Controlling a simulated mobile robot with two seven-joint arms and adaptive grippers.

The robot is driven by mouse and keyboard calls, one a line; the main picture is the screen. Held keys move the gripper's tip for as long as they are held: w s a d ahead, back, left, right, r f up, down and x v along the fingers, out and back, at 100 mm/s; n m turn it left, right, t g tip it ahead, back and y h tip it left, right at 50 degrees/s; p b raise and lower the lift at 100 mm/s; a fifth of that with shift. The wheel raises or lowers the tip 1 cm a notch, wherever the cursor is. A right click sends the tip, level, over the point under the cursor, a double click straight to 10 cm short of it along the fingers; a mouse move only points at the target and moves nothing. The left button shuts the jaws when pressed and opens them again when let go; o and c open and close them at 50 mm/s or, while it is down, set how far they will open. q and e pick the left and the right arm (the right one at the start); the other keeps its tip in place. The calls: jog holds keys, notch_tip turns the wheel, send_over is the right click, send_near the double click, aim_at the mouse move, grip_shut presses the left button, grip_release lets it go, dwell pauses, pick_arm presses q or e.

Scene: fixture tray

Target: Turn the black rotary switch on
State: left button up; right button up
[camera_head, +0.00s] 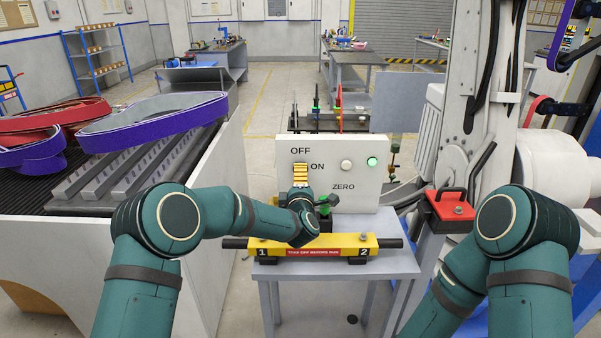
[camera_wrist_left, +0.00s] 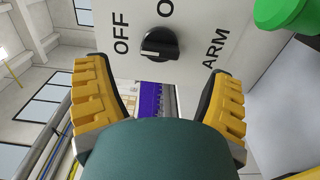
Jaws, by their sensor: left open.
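The black rotary switch (camera_wrist_left: 160,43) is on the white panel (camera_head: 360,200) in the left wrist view. Its white mark points left, toward the OFF label. My left gripper (camera_wrist_left: 155,72) is open, with its yellow fingers spread to either side and below the switch. The fingers do not touch the switch in that view. In the head view the left gripper (camera_head: 301,168) is in front of the panel, below OFF and left of ON, and hides the switch. My right arm shows at the right, but its gripper is out of view.
The panel also has a pale button (camera_head: 346,166) and a lit green one (camera_head: 372,161). A green knob (camera_wrist_left: 282,12) is close to the right finger. A yellow bar (camera_head: 345,241) lies on the small table (camera_head: 395,265) under my left arm. A red box (camera_head: 453,207) is to the right.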

pick_arm(q)
jog(key=shift+w, duration=3)
jog(key=c, duration=1.2)
